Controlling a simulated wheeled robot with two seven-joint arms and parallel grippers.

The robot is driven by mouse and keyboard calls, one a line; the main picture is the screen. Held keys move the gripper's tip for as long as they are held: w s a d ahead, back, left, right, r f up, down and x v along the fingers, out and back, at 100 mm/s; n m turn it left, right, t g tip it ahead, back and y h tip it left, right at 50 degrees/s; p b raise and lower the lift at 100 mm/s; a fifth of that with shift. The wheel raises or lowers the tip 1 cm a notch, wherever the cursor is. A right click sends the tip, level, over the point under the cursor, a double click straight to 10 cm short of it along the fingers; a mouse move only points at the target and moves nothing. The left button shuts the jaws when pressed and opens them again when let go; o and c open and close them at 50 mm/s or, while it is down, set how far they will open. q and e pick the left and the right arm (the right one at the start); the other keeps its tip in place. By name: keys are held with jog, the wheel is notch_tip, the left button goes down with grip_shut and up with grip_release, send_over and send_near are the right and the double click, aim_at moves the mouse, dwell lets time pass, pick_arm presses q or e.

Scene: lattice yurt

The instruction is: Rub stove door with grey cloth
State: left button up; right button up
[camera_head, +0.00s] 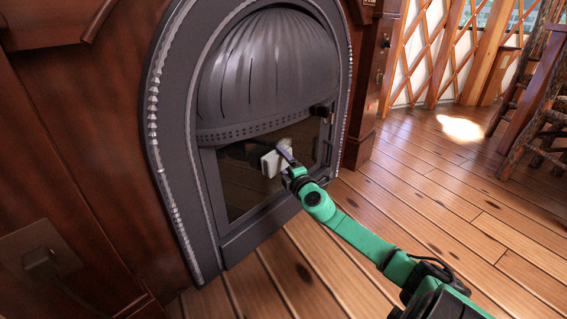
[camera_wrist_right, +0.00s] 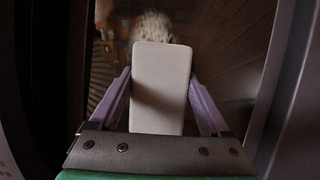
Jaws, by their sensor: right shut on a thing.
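The stove door (camera_head: 247,184) is a dark glass pane in a grey metal frame, under a ribbed domed hood. My right gripper (camera_head: 284,157) is in front of the glass, its green arm coming in from the lower right. It is shut on the grey cloth (camera_head: 272,162), a pale, block-like piece. In the right wrist view the cloth (camera_wrist_right: 161,88) stands between the two purple fingers, close to the glass; I cannot tell whether it touches. My left gripper is not in view.
Dark wood panelling (camera_head: 80,130) surrounds the stove. A dark knob or handle (camera_head: 321,110) sticks out at the right of the hood. Rustic wooden furniture (camera_head: 535,90) stands at the far right. The plank floor (camera_head: 440,170) between is clear.

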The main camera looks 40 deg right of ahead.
jog(key=shift+w, duration=0.35)
